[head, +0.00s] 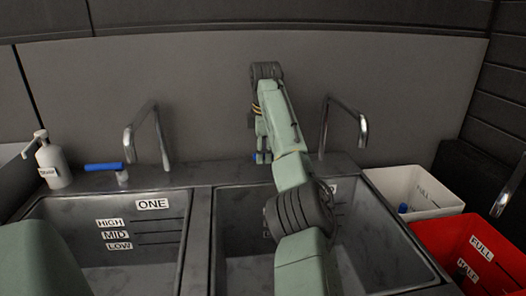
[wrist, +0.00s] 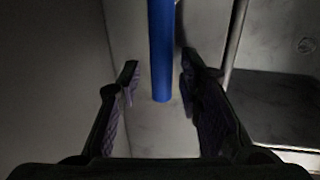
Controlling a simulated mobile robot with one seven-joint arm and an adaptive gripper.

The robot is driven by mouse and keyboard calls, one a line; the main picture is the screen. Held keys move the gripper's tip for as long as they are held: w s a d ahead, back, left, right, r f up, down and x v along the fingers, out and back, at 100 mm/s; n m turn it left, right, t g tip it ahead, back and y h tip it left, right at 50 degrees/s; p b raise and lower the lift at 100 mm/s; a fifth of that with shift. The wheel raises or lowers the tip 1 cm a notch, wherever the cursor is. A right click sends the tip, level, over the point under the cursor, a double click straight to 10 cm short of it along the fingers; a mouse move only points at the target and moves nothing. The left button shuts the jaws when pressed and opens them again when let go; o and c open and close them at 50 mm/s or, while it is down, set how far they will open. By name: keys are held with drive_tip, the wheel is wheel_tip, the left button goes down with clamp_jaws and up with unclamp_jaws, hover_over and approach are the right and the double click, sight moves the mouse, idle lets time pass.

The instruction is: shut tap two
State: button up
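Tap two's blue lever (wrist: 161,50) stands between the two fingers of my gripper (wrist: 160,85) in the wrist view. The fingers are open, with a gap on each side of the lever. In the head view my gripper (head: 262,140) is low behind the second sink, mostly hidden by my arm, and a bit of the blue lever (head: 262,157) shows below it. Tap two's curved metal spout (head: 345,108) rises to the right of my arm. I cannot tell whether water runs from it.
Sink one (head: 140,245), labelled ONE, HIGH, MID and LOW, is at left with its own blue lever (head: 103,166) and spout (head: 150,125). A white bin (head: 408,185) and a red bin (head: 475,250) are at right.

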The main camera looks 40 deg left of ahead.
drive_tip(key=shift+o, duration=0.3)
wheel_tip(320, 180, up, 7)
drive_tip(key=s+d, duration=0.1)
drive_tip(key=shift+r, duration=0.15)
drive_tip(key=shift+d, duration=0.1)
idle(0.7)
